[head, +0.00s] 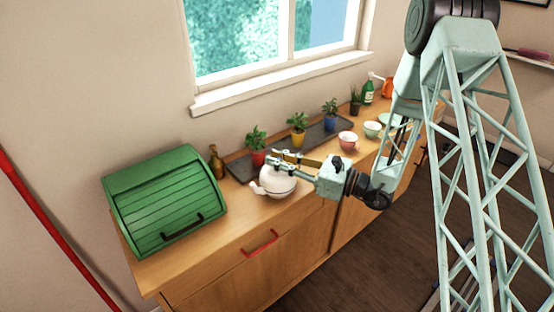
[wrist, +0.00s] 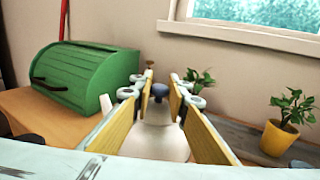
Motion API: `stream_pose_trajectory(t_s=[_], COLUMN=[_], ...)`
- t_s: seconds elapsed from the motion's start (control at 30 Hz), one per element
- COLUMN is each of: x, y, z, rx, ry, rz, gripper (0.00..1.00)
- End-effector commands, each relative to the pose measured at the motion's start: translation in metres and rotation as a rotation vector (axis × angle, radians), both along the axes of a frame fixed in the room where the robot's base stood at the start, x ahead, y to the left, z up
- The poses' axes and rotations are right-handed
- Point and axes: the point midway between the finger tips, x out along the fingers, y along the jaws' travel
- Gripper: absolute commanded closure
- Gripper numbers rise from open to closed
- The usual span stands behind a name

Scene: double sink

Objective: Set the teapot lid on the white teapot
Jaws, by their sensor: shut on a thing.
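The white teapot (head: 277,184) stands on the wooden counter, right of the green bread box, with its spout to the left. My gripper (head: 278,160) reaches in from the right, just over the teapot's top. In the wrist view my gripper (wrist: 165,92) has its yellow-padded fingers on either side of the teapot lid's dark blue knob (wrist: 160,90), and it is shut on the lid. The white teapot body (wrist: 155,143) shows below, between the fingers. The lid's rim is hidden, so I cannot tell whether it touches the teapot.
Behind, potted plants (head: 297,128) stand on a dark tray (head: 240,168). A pink cup (head: 348,140) and a pale bowl (head: 372,129) are farther right. Bare counter lies in front of the teapot.

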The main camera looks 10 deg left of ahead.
Motion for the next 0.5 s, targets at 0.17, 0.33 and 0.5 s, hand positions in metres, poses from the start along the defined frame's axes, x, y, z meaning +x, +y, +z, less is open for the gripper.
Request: stream_pose_trajectory(t_s=[0.17, 0.33, 0.5], x=[0.0, 0.0, -0.0002], y=[0.0, 0.0, -0.0012], z=[-0.0005, -0.0005, -0.0006], rx=[0.0, 0.0, 0.0], ry=[0.0, 0.0, 0.0], rz=[0.0, 0.0, 0.0], gripper=[0.79, 0.79, 0.79])
